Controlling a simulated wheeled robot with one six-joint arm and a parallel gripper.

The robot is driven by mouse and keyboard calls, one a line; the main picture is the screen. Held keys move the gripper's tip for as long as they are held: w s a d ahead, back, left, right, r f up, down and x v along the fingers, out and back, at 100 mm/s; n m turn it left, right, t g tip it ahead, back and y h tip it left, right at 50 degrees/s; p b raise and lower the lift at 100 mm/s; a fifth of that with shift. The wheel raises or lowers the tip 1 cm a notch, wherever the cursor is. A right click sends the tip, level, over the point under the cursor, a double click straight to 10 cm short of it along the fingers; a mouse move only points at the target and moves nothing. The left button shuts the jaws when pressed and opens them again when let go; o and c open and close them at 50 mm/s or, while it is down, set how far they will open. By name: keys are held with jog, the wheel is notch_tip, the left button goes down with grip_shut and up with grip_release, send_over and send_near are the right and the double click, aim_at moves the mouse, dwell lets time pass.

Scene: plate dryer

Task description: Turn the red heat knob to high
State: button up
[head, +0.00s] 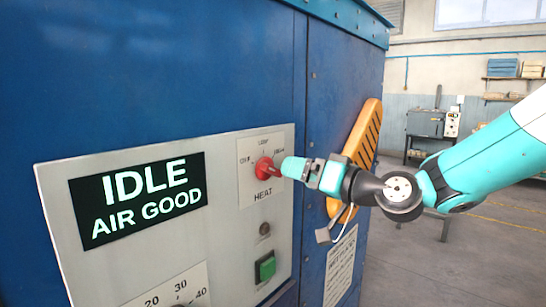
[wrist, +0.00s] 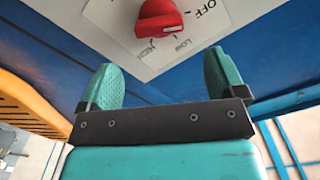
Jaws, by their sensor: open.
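The red heat knob (head: 265,168) sits on a white dial plate marked HEAT, on the grey control panel. It also shows at the top of the wrist view (wrist: 158,18), with OFF to its right, LOW at lower right and a blurred label at lower left. I cannot tell which mark it points to. My gripper (head: 288,168) is close in front of the knob, facing the panel. In the wrist view its two teal fingers (wrist: 160,75) are apart with nothing between them, and the knob lies beyond the fingertips.
A display (head: 140,200) reads IDLE, AIR GOOD. Below the knob are a small round button (head: 264,229) and a green switch (head: 265,267). A yellow slotted handle (head: 365,135) juts from the cabinet behind my wrist.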

aim_at(272, 167)
jog(key=p+x, duration=0.3)
jog(key=x, duration=0.5)
jog(key=shift+w+a, duration=0.15)
jog(key=shift+c, duration=0.2)
jog(key=c, duration=0.9)
